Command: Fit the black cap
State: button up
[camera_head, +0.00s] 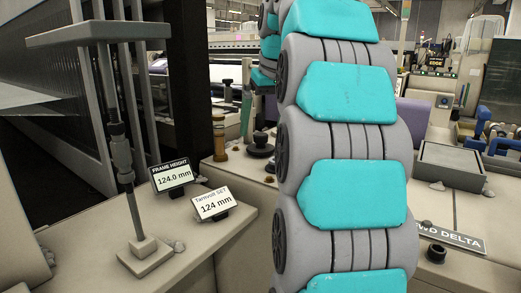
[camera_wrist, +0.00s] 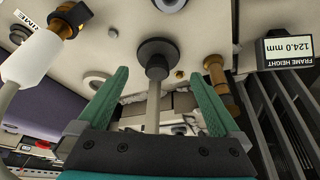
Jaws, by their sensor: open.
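In the wrist view, my gripper (camera_wrist: 158,75) is open, with one green finger on each side. A round black piece with a wide flange (camera_wrist: 158,50) sits on the pale surface between and beyond the fingertips, and a grey rod (camera_wrist: 153,105) runs from it toward me. No contact with the fingers shows. A black flanged piece (camera_head: 260,149) also stands on the bench in the head view, beside a green finger (camera_head: 246,110). I cannot tell for sure which black piece is the cap. My arm hides much of the bench.
A brass spool-like post (camera_head: 219,140) stands close by and shows beside the right finger in the wrist view (camera_wrist: 216,82). Frame height (camera_head: 173,178) and Tarnvolt set (camera_head: 213,204) displays stand at left.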

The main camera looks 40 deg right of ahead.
aim_at(263, 135)
jog(key=shift+x, duration=2.55)
jog(key=shift+s+d, duration=0.15)
jog(key=c, duration=1.2)
jog(key=shift+o, duration=0.2)
jog(key=shift+r, duration=0.1)
jog(key=shift+r, duration=1.65)
jog(key=s+a+r+b, duration=0.1)
jog(key=s+a, duration=0.7)
jog(key=s, duration=0.5)
jog(key=shift+s+a+r+b, duration=0.15)
jog(key=shift+s+r+b, duration=0.15)
jog(key=shift+s+b, duration=0.05)
